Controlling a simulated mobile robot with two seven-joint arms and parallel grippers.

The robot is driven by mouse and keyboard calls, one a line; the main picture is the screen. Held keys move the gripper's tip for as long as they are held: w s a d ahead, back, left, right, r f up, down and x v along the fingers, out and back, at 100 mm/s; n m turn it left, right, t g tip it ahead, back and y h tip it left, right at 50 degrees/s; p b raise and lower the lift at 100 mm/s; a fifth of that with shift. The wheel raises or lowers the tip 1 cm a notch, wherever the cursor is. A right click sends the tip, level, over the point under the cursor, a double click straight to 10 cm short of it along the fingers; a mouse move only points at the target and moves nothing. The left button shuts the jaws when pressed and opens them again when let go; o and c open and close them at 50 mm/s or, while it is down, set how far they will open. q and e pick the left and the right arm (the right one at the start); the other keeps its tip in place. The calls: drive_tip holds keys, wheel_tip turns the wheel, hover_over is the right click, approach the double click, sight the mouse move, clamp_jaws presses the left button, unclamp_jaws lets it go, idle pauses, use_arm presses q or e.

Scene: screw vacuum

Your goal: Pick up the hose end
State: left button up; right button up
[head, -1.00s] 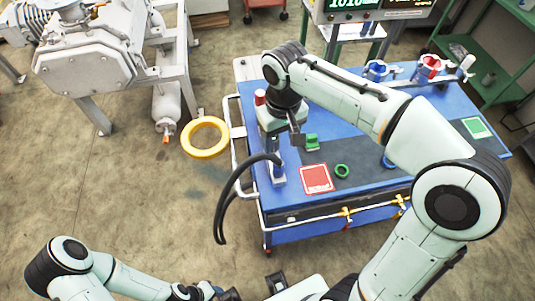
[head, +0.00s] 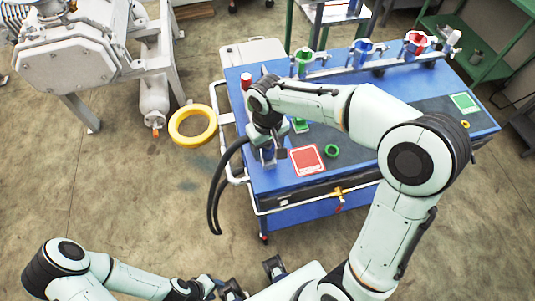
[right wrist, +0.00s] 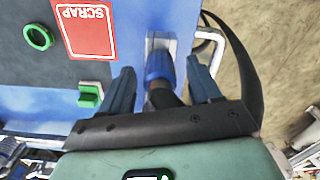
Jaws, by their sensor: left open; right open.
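The black hose (head: 215,190) hangs in a curve off the left edge of the blue cart. Its end, with a blue collar (right wrist: 160,65), stands at the cart's left edge beside the red SCRAP square. My right gripper (head: 268,148) is over the hose end; in the right wrist view the open fingers (right wrist: 160,88) stand on either side of the collar and the dark part below it. I cannot tell whether they touch it. In the head view my right wrist partly hides the hose end. My left gripper (head: 253,279) is open and empty at the bottom, away from the cart.
The cart (head: 365,165) carries a red SCRAP square (head: 307,160), a green ring (head: 332,151) and a green block (head: 300,125). Coloured holders (head: 362,50) line its back edge. A white rail runs along its left side. A yellow ring (head: 193,125) is by the grey machine (head: 75,55).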

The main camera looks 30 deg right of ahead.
drive_tip(key=shift+f, duration=0.2)
clamp_jaws()
